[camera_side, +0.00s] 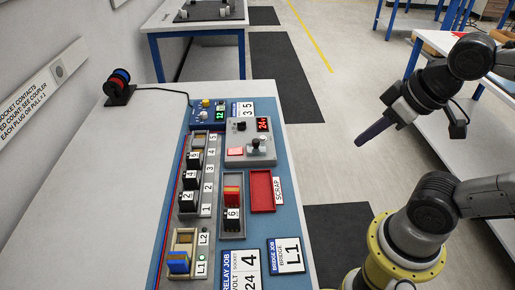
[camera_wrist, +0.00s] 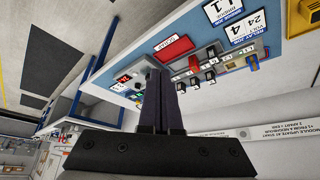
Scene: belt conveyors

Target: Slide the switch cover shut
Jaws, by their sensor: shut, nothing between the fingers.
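My gripper (camera_side: 360,143) is shut and empty, in the air to the right of the bench and apart from everything on it. In the wrist view its dark fingers (camera_wrist: 161,75) are together, in front of part of the board. A grey switch box (camera_side: 249,141) sits on the blue board, with a red display reading 24, a black knob, a red-orange patch and a pale raised part at its right. I cannot tell which part is the switch cover or how far it is slid. The box also shows small in the wrist view (camera_wrist: 124,78), partly hidden by the fingers.
The blue board (camera_side: 269,219) carries a red scrap tray (camera_side: 262,190), several numbered modules in a grey rail (camera_side: 207,189) and job cards (camera_side: 286,256). A cable reel (camera_side: 119,88) stands at the back left. The bench's left side is clear.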

